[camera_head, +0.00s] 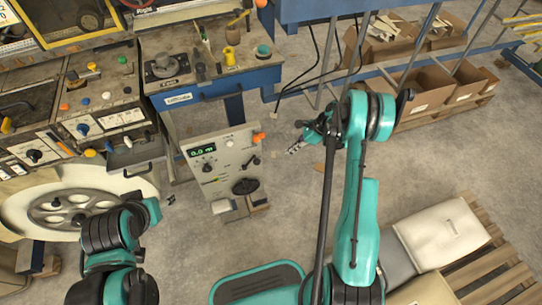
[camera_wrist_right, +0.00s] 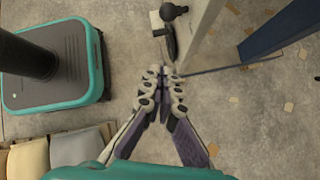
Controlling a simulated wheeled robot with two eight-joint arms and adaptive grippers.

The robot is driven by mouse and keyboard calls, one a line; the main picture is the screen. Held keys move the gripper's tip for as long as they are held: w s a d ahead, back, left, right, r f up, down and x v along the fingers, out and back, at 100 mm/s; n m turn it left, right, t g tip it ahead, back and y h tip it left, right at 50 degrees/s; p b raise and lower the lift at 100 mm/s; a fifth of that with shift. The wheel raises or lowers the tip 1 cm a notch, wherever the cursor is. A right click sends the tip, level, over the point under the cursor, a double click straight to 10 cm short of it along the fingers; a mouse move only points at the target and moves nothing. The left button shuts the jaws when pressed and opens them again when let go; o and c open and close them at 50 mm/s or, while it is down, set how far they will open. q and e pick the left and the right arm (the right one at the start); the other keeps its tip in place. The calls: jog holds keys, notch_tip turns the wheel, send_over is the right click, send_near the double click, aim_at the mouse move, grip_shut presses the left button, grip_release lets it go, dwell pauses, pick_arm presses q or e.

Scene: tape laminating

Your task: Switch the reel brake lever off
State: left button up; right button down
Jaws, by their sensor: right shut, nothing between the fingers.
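The pale control panel (camera_head: 214,170) with a green display stands in the middle of the head view. It carries a black lever (camera_head: 250,162), a black crank wheel (camera_head: 245,187) and an orange knob (camera_head: 258,138). I cannot tell which one is the reel brake lever. My right gripper (camera_head: 296,147) is shut and empty, to the right of the panel and apart from it. In the right wrist view its fingertips (camera_wrist_right: 164,73) meet just below a black handle (camera_wrist_right: 171,42) at the panel's edge. My left gripper's fingers cannot be made out beside the reel.
A large pale reel (camera_head: 50,207) stands at the left, below a machine with coloured knobs. A tool bench (camera_head: 205,75) stands behind the panel. Cardboard boxes (camera_head: 425,90) sit at the back right, and a pallet (camera_head: 490,262) with sacks lies at the lower right. The floor between is mostly clear.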

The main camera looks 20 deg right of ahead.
jog(key=shift+f, duration=0.15)
jog(key=w+a+f+b, duration=0.2)
jog(key=a+f+b, duration=0.3)
jog(key=a, duration=0.4)
jog(key=shift+a+f, duration=0.2)
jog(key=shift+f, duration=0.45)
jog(key=shift+w+a, duration=0.1)
